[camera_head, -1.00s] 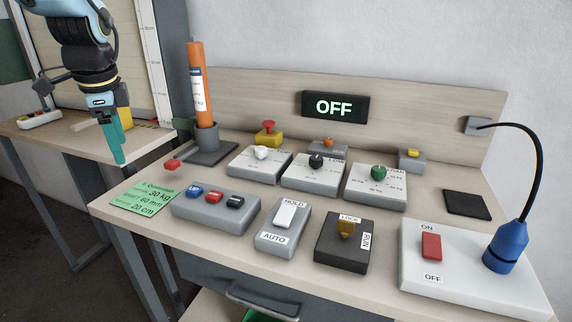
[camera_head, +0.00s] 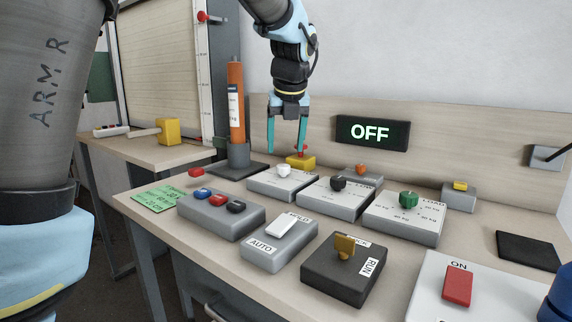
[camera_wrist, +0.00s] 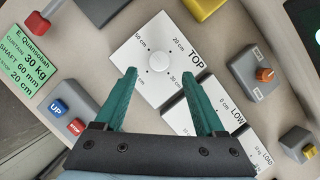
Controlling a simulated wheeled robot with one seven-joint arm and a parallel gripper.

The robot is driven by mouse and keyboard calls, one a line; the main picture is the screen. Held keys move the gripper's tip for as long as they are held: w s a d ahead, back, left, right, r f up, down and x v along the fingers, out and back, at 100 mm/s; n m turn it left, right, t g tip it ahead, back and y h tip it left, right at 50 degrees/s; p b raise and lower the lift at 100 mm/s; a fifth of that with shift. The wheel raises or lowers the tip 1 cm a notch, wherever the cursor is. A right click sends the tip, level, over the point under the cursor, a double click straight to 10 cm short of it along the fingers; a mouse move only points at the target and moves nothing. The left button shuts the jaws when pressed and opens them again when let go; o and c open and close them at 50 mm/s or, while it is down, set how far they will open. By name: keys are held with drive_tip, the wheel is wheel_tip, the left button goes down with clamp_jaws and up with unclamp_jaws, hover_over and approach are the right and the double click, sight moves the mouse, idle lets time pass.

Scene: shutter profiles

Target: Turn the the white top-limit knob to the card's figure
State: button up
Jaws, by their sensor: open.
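The white top-limit knob (camera_head: 284,170) sits on a grey box with a white scale plate marked TOP (camera_wrist: 198,62). In the wrist view the round knob (camera_wrist: 159,62) lies ahead of and between my fingertips, with 20 cm and 50 cm among its scale figures. My gripper (camera_head: 287,150) is open and empty, pointing down above the knob; it also shows in the wrist view (camera_wrist: 165,75). The green card (camera_head: 158,198) lies at the desk's left edge; in the wrist view the card (camera_wrist: 32,68) reads 30 kg, 60 mm and 20 cm. The knob's pointer direction is unclear.
Black (camera_head: 338,184) and green knobs (camera_head: 409,199) stand on boxes to the right. An orange cylinder (camera_head: 236,105) stands left. The UP button box (camera_head: 220,214) is in front.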

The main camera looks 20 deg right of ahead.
sight(283, 165)
drive_tip(key=x, duration=0.6)
drive_tip(key=shift+w, duration=0.1)
drive_tip(key=shift+c, duration=0.2)
drive_tip(key=shift+a, duration=0.1)
clamp_jaws()
